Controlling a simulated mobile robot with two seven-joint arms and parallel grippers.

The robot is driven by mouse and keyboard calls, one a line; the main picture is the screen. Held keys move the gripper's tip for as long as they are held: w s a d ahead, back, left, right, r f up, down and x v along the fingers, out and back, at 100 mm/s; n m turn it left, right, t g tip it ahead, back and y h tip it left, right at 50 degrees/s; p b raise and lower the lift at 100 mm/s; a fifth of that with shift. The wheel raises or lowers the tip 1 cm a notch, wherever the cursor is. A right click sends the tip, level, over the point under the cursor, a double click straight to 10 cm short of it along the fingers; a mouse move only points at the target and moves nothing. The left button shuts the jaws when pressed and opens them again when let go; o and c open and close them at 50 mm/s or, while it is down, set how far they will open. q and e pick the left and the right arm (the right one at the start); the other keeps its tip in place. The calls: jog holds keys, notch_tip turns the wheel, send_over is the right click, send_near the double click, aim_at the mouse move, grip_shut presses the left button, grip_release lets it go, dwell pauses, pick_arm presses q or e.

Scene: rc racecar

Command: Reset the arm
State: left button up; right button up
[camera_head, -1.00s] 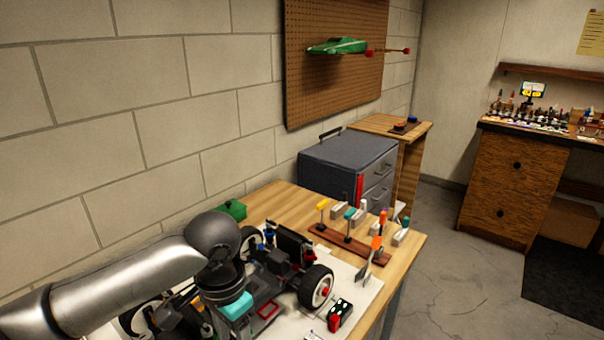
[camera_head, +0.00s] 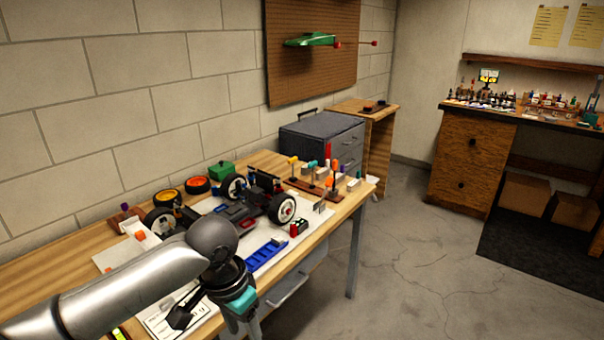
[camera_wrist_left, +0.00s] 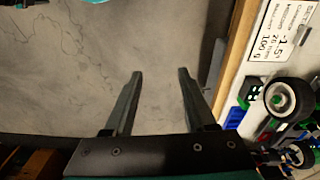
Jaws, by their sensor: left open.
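My left arm comes in from the lower left in the head view, with its dark wrist and teal-marked left gripper (camera_head: 243,312) at the front edge of the workbench. In the left wrist view the two fingers of the left gripper (camera_wrist_left: 158,100) are apart, with only bare floor between them. The RC car chassis (camera_head: 240,208) sits on a white mat on the workbench (camera_head: 40,283), behind the gripper and apart from it. A wheel of the car (camera_wrist_left: 288,99) shows at the right of the wrist view. My right gripper is not in view.
A blue tray (camera_head: 266,254) lies on the bench near the front edge. A tool rack (camera_head: 312,187) and a grey drawer box (camera_head: 325,138) stand toward the far end. The concrete floor (camera_head: 400,270) right of the bench is clear.

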pick_arm(q)
jog(key=w+f+n+t+h, duration=0.1)
jog(key=w+f+n+h, duration=0.3)
jog(key=f, duration=0.9)
jog(key=s+a+f+n+t+y, duration=0.1)
jog(key=s+a+f+y, duration=0.2)
jog(key=f, duration=0.6)
jog(key=s+a+f+y, duration=0.1)
jog(key=s+a+f, duration=0.3)
jog(key=f, duration=0.5)
jog(key=s+f, duration=0.4)
jog(key=s, duration=0.7)
jog(key=s+a+f+g, duration=0.1)
jog(key=s+f, duration=0.3)
jog(key=s, duration=0.6)
jog(key=s+a+f+y, duration=0.1)
jog(key=s+f, duration=0.4)
jog(key=s, duration=0.6)
jog(key=shift+s+m+g, duration=0.3)
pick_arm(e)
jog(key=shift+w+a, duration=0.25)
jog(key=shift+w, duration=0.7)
